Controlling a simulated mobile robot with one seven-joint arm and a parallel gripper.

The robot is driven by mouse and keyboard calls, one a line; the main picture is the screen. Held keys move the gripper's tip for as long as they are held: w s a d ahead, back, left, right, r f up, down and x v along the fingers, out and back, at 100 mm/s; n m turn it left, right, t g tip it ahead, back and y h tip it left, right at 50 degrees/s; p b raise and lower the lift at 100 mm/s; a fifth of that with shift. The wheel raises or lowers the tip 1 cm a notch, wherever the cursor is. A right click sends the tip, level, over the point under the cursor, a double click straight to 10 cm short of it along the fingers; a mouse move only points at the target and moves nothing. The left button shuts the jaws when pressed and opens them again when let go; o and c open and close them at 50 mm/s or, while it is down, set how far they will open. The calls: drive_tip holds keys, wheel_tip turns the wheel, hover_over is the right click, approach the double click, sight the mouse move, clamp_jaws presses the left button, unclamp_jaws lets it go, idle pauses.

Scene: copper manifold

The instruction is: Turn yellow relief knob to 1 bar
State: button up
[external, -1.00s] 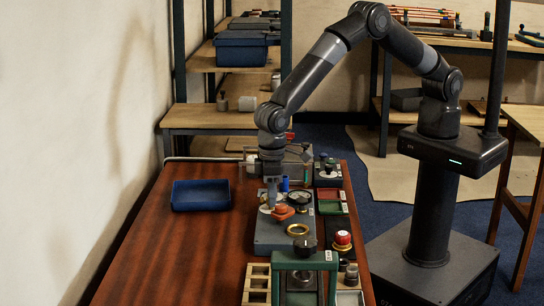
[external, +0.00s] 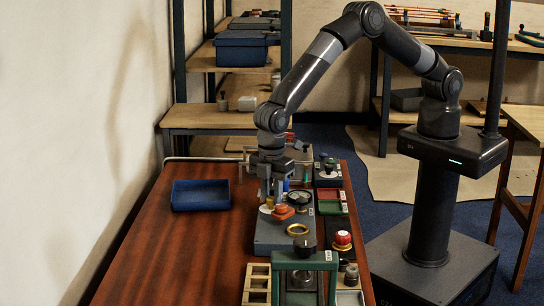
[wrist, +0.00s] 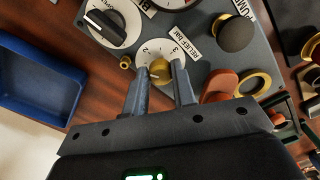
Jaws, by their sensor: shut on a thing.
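The yellow relief knob (wrist: 160,70) sits on a white dial marked with 1, 2 and 3, next to a "RELIEF bar" label (wrist: 201,38). The dial is fixed on the blue-grey manifold plate (external: 267,241). My gripper (wrist: 160,74) is shut on the knob, with one finger on each side. In the external view my gripper (external: 271,193) points down over the plate, and the knob (external: 270,201) partly shows between the fingers. The number the knob points to is not clear.
An orange handle (wrist: 219,84) and a brass ring (wrist: 253,83) lie close to the right finger. A black selector (wrist: 106,27) and a dark round knob (wrist: 236,33) stand nearby. A blue tray (external: 201,208) is at left; the front-left table is clear.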

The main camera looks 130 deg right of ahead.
sight(271, 198)
drive_tip(key=n, duration=0.6)
drive_tip(key=shift+w+n, duration=0.1)
drive_tip(key=shift+n, duration=0.2)
drive_tip(key=n, duration=0.5)
drive_tip(key=shift+w+r, duration=0.1)
drive_tip(key=shift+n, duration=0.3)
drive_tip(key=o, duration=1)
wheel_tip(271, 198, up, 11)
